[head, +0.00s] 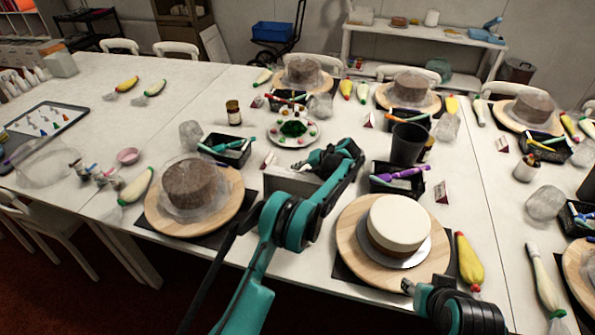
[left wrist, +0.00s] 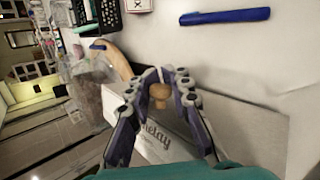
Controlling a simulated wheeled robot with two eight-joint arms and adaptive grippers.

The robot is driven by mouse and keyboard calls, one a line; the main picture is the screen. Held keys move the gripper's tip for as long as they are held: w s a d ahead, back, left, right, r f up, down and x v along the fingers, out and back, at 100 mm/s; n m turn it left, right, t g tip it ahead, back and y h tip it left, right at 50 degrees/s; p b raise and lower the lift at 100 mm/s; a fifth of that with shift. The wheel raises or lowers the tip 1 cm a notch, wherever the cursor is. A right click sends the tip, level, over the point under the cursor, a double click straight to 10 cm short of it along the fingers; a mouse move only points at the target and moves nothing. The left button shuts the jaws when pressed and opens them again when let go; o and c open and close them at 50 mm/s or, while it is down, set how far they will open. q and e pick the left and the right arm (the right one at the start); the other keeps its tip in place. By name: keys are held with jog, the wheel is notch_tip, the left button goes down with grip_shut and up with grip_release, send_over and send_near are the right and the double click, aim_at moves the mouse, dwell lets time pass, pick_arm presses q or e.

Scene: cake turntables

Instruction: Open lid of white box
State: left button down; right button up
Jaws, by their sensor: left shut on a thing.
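The white box (head: 290,187) stands on the table between two cake turntables, partly hidden by my left arm. In the left wrist view the white box (left wrist: 155,148) shows a face with dark lettering and a pale top. A small wooden knob (left wrist: 160,92) sits between the fingers of my left gripper (left wrist: 160,80), which is shut on it. In the head view my left gripper (head: 303,166) is at the top of the box. I cannot tell whether the lid is raised. My right gripper (head: 408,287) is low at the right, near the white cake's turntable; its opening is unclear.
A brown cake (head: 190,183) on a wooden turntable (head: 158,212) is left of the box. A white cake (head: 399,221) on another turntable (head: 355,250) is right. Black trays (head: 232,157) and a black cup (head: 408,143) stand close behind. A blue pen (left wrist: 235,15) lies near the box.

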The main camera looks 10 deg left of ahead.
pick_arm(q)
jog(key=shift+d+f, duration=0.1)
jog(key=shift+f, duration=0.1)
jog(key=c, duration=1.4)
grip_release()
jog(key=shift+o, duration=0.2)
jog(key=shift+r, duration=0.15)
jog(key=v, duration=1.2)
